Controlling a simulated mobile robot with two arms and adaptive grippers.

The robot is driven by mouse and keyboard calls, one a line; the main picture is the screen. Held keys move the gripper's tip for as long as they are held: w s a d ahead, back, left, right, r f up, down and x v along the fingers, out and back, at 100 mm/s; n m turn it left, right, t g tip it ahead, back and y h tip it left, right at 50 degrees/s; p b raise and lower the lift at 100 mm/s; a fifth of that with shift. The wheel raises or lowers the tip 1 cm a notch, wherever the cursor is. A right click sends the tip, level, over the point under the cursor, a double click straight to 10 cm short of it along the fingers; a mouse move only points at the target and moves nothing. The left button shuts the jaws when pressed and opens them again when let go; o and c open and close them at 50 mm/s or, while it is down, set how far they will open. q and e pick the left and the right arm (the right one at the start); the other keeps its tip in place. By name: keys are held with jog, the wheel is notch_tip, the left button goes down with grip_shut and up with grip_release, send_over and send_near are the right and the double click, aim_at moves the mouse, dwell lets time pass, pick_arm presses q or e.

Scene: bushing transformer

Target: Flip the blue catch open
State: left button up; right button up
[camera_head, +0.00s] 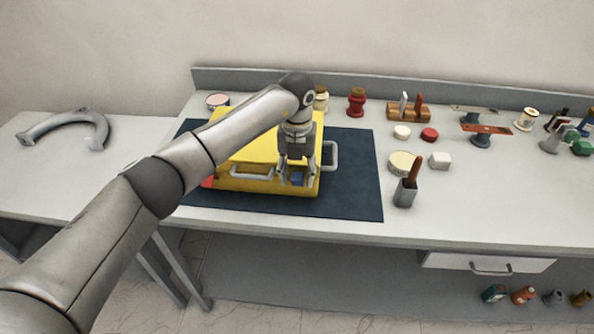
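A yellow case (245,184) with grey handles lies on a dark blue mat (352,190) on the workbench. The blue catch (297,178) is on the front face of the case, toward its right end. My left gripper (297,181) points down in front of that face. Its two fingers are apart, one on each side of the blue catch, and I see no clear contact. The gripper and forearm hide part of the case's lid. A red part shows at the case's front left corner. My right gripper is not in view.
A grey front handle (252,172) is left of the gripper and a side handle (331,156) is to its right. A grey holder (405,193) with a brush stands right of the mat. Jars and small parts line the back.

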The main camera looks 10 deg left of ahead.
pick_arm(q)
jog(key=c, duration=0.8)
jog(key=shift+s+f+t+b, duration=0.45)
jog(key=shift+s+t+b, duration=0.1)
jog(key=shift+t+b, duration=0.55)
jog(key=shift+s+f+t+b, duration=0.4)
jog(key=shift+t+b, duration=0.5)
jog(key=shift+b, duration=1.6)
jog(key=shift+s+f+t+b, duration=0.35)
jog(key=shift+t+b, duration=0.55)
jog(key=shift+b, duration=1.65)
jog(key=shift+s+f+t+b, duration=0.25)
jog(key=shift+s+t+b, duration=0.5)
jog(key=shift+b, duration=1.75)
jog(key=shift+w+t, duration=0.2)
jog(key=shift+t, duration=0.05)
jog(key=o, duration=1.1)
jog(key=shift+c, duration=0.2)
